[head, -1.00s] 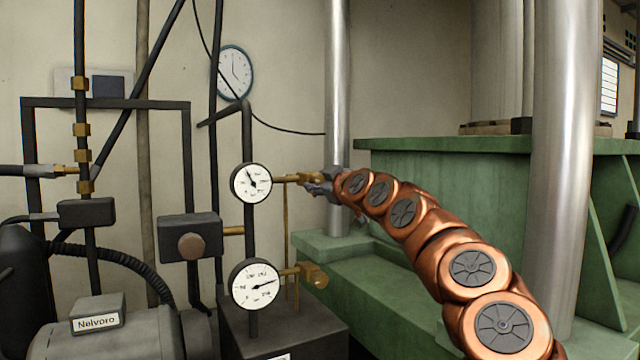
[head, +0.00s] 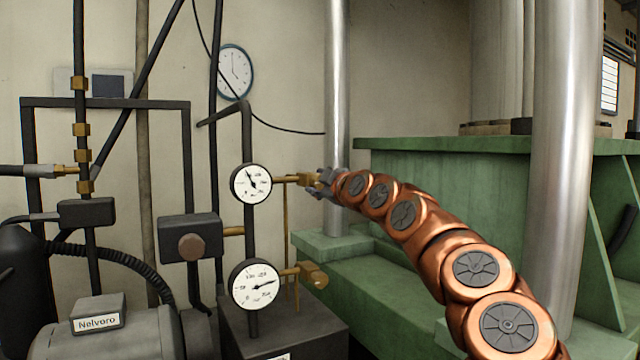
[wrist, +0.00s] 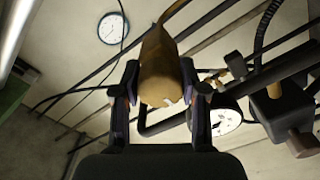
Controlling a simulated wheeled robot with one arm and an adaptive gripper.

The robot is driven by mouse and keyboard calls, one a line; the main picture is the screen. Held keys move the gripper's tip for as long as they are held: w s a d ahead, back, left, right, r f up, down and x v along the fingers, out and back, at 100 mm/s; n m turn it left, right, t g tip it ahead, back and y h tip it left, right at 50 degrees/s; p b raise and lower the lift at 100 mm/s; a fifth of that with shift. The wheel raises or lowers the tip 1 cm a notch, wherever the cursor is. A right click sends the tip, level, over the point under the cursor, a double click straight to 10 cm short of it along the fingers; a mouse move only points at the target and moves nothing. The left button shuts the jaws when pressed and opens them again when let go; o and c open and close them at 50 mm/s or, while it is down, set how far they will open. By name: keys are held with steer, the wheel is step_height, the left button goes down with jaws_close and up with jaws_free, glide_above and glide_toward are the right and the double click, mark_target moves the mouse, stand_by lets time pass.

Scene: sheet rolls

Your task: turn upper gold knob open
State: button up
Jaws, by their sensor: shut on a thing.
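The upper gold knob (head: 309,180) sits on a short brass pipe to the right of the upper white gauge (head: 251,184). My gripper (head: 323,182) is at the knob's right end in the head view and partly covers it. In the wrist view the knob (wrist: 159,80) stands between the two fingers of my gripper (wrist: 160,100), which are shut on its sides. The knob's face shows a small light mark. The lower gold knob (head: 313,275) is free, beside the lower gauge (head: 256,284).
A steel column (head: 338,120) stands right behind my gripper. A green press frame (head: 450,190) fills the right side. Dark pipes and a box with a round button (head: 191,246) are at the left. A thin brass pipe (head: 286,235) runs down below the upper knob.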

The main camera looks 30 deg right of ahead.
steer(key=o, duration=1.1)
steer(key=shift+o, duration=0.2)
steer(key=s+a, duration=0.1)
steer(key=s, duration=1.1)
